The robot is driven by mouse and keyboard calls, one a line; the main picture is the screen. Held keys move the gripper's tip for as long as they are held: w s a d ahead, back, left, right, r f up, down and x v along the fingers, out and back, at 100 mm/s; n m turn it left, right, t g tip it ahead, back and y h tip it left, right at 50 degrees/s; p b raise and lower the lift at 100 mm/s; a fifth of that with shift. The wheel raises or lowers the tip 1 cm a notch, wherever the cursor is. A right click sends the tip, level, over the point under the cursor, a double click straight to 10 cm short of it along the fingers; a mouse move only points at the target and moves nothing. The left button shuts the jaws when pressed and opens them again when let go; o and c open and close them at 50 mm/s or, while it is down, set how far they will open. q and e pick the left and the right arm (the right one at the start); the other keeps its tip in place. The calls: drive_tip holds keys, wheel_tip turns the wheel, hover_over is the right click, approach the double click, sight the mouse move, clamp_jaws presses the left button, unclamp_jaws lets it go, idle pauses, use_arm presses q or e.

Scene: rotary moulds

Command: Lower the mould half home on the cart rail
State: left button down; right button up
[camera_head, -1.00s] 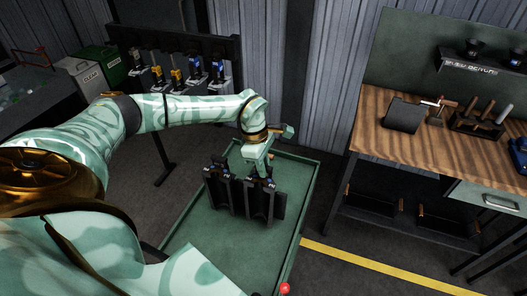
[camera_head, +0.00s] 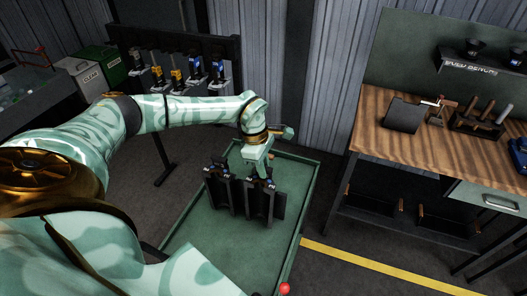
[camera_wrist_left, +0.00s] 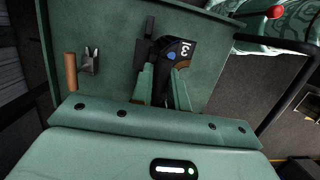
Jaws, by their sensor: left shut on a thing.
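My left gripper (camera_head: 266,170) reaches down over the green cart (camera_head: 205,252) and is shut on a dark mould half (camera_head: 263,204) with blue detail near its top. In the left wrist view the mould half (camera_wrist_left: 172,50), with a white-marked face and a blue dot, sits between my gripper's green fingers (camera_wrist_left: 163,88). It looks upright, next to another dark upright piece (camera_head: 219,188) on the cart. The rail and the held mould's lower edge are hidden, so I cannot tell whether it is seated. My right gripper is not in view.
A rack (camera_head: 185,45) with several moulds stands behind the cart. A wooden workbench (camera_head: 465,140) with tools is at the right. A red ball (camera_head: 285,288) marks the cart's near corner. The near part of the cart top is clear.

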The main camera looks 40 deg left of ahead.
use_arm(q)
drive_tip(key=shift+w+f+b, duration=0.15)
drive_tip(key=shift+f+b, duration=0.2)
drive_tip(key=shift+f, duration=0.05)
idle(0.4)
drive_tip(key=c, duration=1.3)
unclamp_jaws()
drive_tip(key=shift+d, duration=0.1)
drive_tip(key=shift+s+f, duration=0.15)
drive_tip(key=shift+s, duration=0.15)
drive_tip(key=v, duration=1.6)
drive_tip(key=shift+r, duration=0.35)
drive_tip(key=p+v, duration=0.3)
drive_tip(key=p, duration=0.1)
drive_tip(key=d+p+v, duration=0.1)
drive_tip(key=p+v, duration=0.2)
drive_tip(key=p, duration=0.1)
drive_tip(key=shift+d+r, duration=0.15)
drive_tip(key=shift+r, duration=0.4)
